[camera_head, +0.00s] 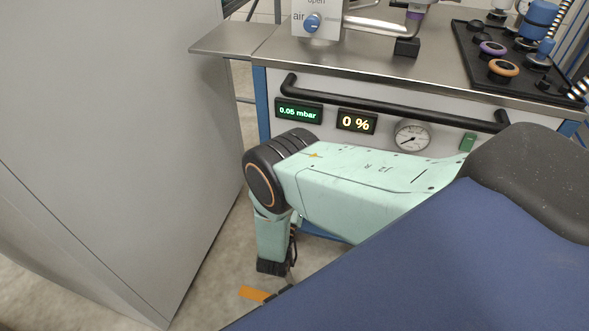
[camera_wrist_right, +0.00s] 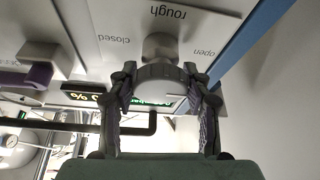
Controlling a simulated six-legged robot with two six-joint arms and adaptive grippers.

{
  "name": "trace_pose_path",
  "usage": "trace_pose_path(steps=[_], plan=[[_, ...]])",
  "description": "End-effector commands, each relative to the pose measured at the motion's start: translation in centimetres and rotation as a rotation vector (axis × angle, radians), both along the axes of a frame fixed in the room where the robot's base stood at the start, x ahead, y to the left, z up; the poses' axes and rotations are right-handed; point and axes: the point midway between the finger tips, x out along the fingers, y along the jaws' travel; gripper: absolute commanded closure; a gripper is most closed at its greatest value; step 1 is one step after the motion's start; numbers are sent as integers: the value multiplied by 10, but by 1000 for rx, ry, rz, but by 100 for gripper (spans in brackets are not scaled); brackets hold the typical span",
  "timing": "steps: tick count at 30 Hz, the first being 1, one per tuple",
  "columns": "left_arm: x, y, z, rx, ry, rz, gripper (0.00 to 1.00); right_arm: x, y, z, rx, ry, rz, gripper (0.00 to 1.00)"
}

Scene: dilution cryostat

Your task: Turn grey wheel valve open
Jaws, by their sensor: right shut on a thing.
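In the right wrist view, the picture is upside down. The grey wheel valve (camera_wrist_right: 160,72) stands out from a pale panel (camera_wrist_right: 125,17) marked "rough", "closed" and "open". My right gripper (camera_wrist_right: 160,84) has one finger on each side of the wheel and is shut on it. The wheel's mount (camera_wrist_right: 160,46) shows between the fingers and the panel. In the head view, the wheel is hidden. My mint arm reaches in from the right and bends down at its dark joint. My left gripper is in neither view.
The cart front has a black rail (camera_head: 390,99), a green "0.05 mbar" display (camera_head: 299,113), a "0 %" display (camera_head: 357,122) and a gauge (camera_head: 412,136). A large grey cabinet (camera_head: 110,130) stands close on the left. A purple part (camera_wrist_right: 38,75) is beside the wheel in the wrist view.

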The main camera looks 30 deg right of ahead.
Motion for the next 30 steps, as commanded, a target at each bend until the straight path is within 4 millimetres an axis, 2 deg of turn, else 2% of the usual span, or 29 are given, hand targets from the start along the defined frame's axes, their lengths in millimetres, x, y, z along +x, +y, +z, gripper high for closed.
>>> trace_pose_path(steps=[15,16,24,30], plan=[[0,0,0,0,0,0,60,-1,1,-4,-7,24,4,82],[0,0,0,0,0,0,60,-1,1,-4,-7,24,4,49],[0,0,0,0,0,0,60,-1,0,-2,-9,19,2,27],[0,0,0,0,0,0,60,-1,0,-1,-10,17,0,27]])
